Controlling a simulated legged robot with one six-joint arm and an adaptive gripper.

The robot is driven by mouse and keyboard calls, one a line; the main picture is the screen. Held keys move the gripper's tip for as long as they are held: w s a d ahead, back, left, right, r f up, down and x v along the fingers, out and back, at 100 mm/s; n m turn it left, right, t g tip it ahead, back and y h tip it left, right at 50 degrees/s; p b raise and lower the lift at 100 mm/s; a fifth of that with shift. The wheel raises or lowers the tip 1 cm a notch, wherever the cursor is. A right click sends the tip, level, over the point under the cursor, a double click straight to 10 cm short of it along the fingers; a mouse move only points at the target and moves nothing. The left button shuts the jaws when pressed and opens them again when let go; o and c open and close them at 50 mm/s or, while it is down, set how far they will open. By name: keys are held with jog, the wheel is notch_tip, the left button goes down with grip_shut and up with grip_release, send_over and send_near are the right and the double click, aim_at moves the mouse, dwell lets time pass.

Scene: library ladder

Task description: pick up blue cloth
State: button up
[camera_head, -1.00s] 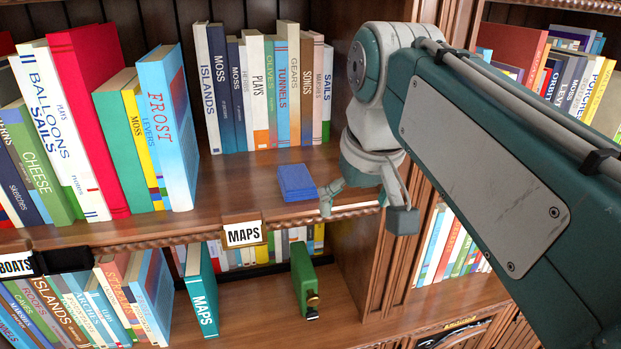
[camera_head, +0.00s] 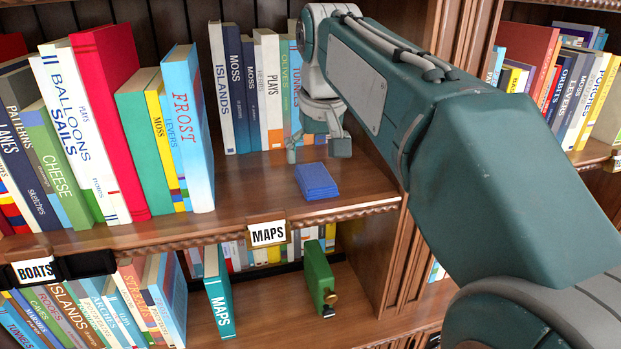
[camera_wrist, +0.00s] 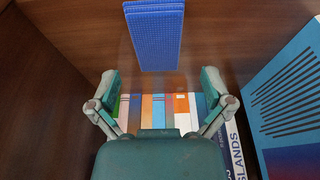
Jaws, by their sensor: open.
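The blue cloth (camera_head: 316,181) is a folded, flat stack on the wooden shelf, near the shelf's front edge above the MAPS label. It also shows at the top middle of the wrist view (camera_wrist: 154,35). My gripper (camera_head: 317,150) is above and behind the cloth in the head view, apart from it. In the wrist view my gripper (camera_wrist: 160,90) has its two fingers spread wide, with nothing between them but book spines farther off. The cloth lies beyond the fingertips, roughly centred between them.
A row of books (camera_head: 255,90) stands at the back of the shelf. A blue FROST book (camera_head: 188,130) stands to the left. A wooden upright (camera_head: 385,150) bounds the shelf on the right. A green object (camera_head: 319,278) stands on the lower shelf. Shelf around the cloth is clear.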

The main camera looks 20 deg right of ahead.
aim_at(315, 176)
jog(key=x, duration=0.5)
jog(key=shift+d, duration=0.35)
jog(key=shift+a, duration=0.25)
jog(key=c, duration=0.8)
jog(key=shift+r, duration=0.1)
